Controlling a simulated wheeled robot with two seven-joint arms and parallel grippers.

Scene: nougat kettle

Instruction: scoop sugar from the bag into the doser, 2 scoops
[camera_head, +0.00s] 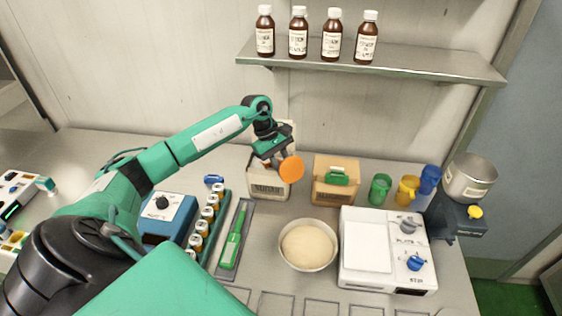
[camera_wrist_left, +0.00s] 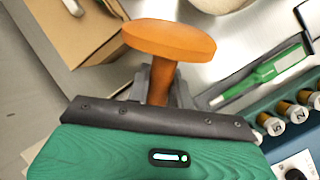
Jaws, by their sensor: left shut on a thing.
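My left gripper (camera_head: 277,156) is shut on an orange tool (camera_head: 291,167). In the left wrist view the tool (camera_wrist_left: 170,40) shows a round flat disc on a short stem, with the stem between the fingers (camera_wrist_left: 163,85). The gripper is above and in front of a white paper bag (camera_head: 268,188) with a dark label that seems to read sugar. The arm hides the bag's top and any contents. A metal pot on a dark stand (camera_head: 470,178) is at the far right; I cannot tell whether it is the doser. My right gripper is not in view.
A cardboard box (camera_head: 334,192) with a green item on it stands right of the bag. A bowl (camera_head: 307,245), white device (camera_head: 375,250), coloured cups (camera_head: 408,190), green tool in a tray (camera_head: 233,240) and blue device (camera_head: 165,216) occupy the counter. A bottle shelf (camera_head: 400,62) hangs above.

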